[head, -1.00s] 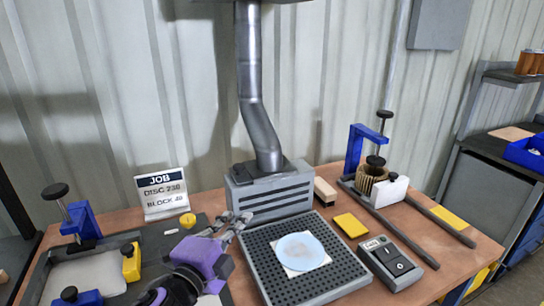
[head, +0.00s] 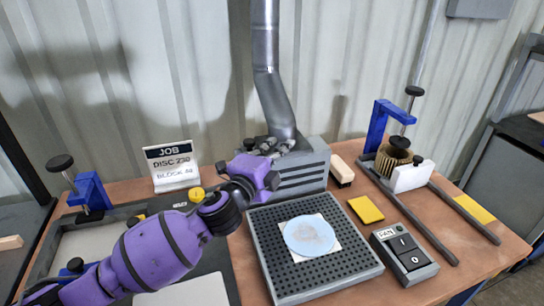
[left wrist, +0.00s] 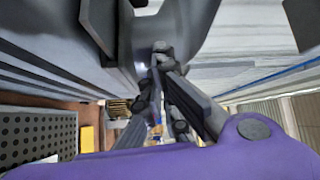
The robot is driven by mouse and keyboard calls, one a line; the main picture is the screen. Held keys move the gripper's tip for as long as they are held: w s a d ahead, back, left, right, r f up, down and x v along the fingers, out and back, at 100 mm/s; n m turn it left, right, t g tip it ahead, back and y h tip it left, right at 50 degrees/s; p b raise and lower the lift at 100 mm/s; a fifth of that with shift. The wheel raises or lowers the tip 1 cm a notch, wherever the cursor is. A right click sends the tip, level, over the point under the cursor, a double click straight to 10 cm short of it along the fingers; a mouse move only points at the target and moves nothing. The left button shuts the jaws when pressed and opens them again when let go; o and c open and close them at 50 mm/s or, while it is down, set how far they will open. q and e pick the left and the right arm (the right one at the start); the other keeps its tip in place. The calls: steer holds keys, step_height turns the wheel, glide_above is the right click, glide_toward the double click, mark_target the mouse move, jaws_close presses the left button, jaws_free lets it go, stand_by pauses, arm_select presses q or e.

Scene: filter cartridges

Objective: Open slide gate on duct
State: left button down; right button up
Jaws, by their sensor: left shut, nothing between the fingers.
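The grey metal duct (head: 278,100) comes down the wall in the head view and bends into the top of the slotted grey extraction box (head: 312,165). My left gripper (head: 268,147) is at the foot of the duct, above the box top, shut and empty. It covers the dark fitting at the duct's base, so I cannot make out the slide gate or how far it stands open. In the left wrist view the gripper fingers (left wrist: 160,60) are close to the dark curved duct surface (left wrist: 165,25); contact is unclear. My right gripper is not in view.
A perforated grey tray (head: 345,270) with a pale blue disc (head: 309,235) stands before the box. To its right are a yellow block (head: 366,209), a switch box (head: 403,255) and a blue clamp (head: 378,125). A job sign (head: 172,166) stands left.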

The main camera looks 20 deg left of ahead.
arm_select(q)
steer(key=a, duration=0.3)
steer(key=shift+s+a+f, duration=0.15)
steer(key=shift+s+f, duration=0.15)
steer(key=shift+s, duration=0.05)
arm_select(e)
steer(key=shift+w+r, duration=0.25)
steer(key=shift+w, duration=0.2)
arm_select(q)
steer(key=shift+a, duration=0.1)
steer(key=s+a+p, duration=0.1)
steer(key=s+a, duration=0.3)
steer(key=a, duration=0.2)
steer(key=shift+s+a, duration=0.25)
steer(key=shift+a, duration=0.05)
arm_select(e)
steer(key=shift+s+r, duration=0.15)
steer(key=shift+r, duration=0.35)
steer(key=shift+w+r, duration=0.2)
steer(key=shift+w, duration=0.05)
